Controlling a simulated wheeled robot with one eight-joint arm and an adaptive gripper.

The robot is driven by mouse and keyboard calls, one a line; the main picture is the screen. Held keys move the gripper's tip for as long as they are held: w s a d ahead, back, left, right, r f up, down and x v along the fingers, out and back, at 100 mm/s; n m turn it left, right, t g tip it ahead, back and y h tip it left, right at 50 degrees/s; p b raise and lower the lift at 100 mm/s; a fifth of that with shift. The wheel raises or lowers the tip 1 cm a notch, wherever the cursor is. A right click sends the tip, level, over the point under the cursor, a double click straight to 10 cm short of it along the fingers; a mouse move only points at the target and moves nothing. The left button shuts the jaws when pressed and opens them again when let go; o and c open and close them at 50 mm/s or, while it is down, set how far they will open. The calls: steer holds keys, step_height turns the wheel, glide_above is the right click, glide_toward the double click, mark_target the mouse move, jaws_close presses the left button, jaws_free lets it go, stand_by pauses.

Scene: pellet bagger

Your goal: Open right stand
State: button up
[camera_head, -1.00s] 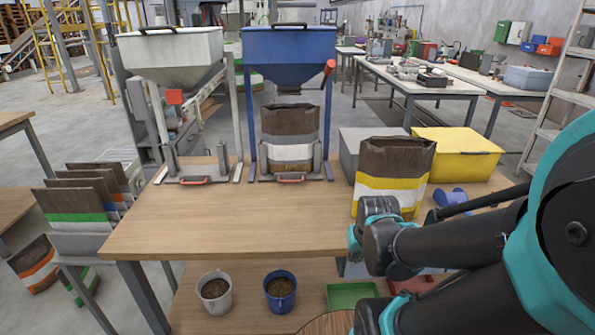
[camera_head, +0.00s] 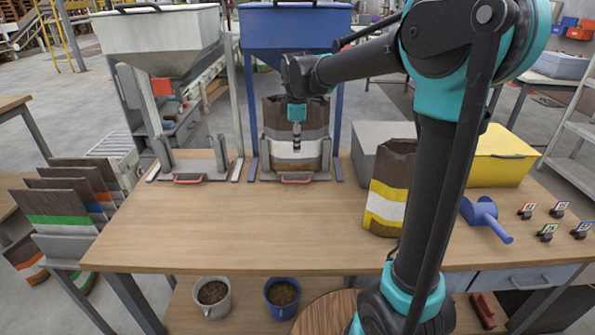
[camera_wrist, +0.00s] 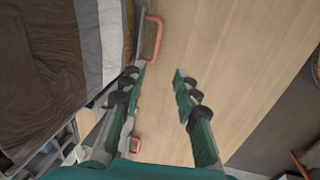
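The right stand (camera_head: 322,172) sits under the blue hopper, with a low red handle (camera_head: 295,181) at its front. A brown, grey and white bag (camera_head: 278,109) stands upright in it, partly hidden by my arm. My gripper (camera_head: 297,149) points down in front of the bag. In the wrist view, my gripper (camera_wrist: 160,73) is open and empty, its two fingers apart. The right stand's red handle (camera_wrist: 154,38) lies beyond the left fingertip, with no clear contact. The bag (camera_wrist: 45,80) fills the left side there.
The left stand (camera_head: 190,165), with its own red handle (camera_head: 188,181), is under the white hopper. A yellow-banded bag (camera_head: 386,205) and a blue scoop (camera_head: 484,216) are on the table (camera_head: 220,230) at right. The table's front middle is clear.

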glide_toward(295, 182)
steer(key=f, duration=0.2)
steer(key=w+f, duration=0.1)
steer(key=f, duration=0.1)
steer(key=w+f, duration=0.1)
steer(key=f, duration=0.2)
steer(key=shift+f, duration=0.1)
jaws_close()
stand_by(0.5)
